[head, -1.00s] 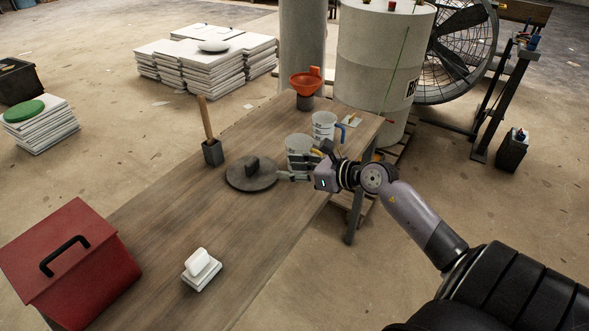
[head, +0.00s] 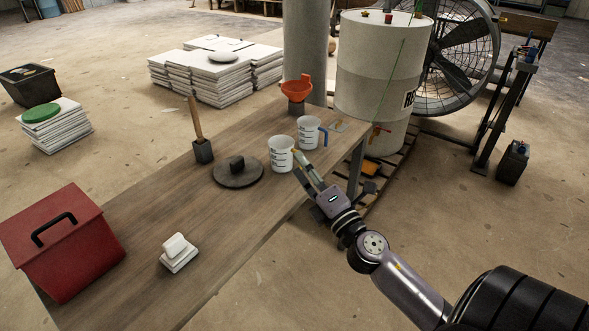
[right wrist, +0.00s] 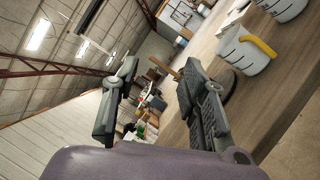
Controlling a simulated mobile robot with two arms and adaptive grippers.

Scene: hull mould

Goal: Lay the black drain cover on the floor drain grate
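The black drain cover (head: 238,175), a dark round disc with a block-like handle on top, lies flat on the wooden table in the head view. Part of a dark disc, apparently the cover, shows in the right wrist view (right wrist: 231,84), partly behind a finger. My right gripper (head: 298,163) is at the table's right edge, right of the cover and apart from it, close to the near white cup. In the right wrist view its fingers (right wrist: 160,72) are spread with nothing between them. My left gripper is not in view. I see no floor drain grate.
The table (head: 140,217) also bears two white cups (head: 281,154) (head: 308,132), an orange funnel (head: 297,90), a wooden-handled tool (head: 202,150), a white block-like item (head: 178,252) and a red box (head: 62,242). A large drum (head: 375,75) stands behind.

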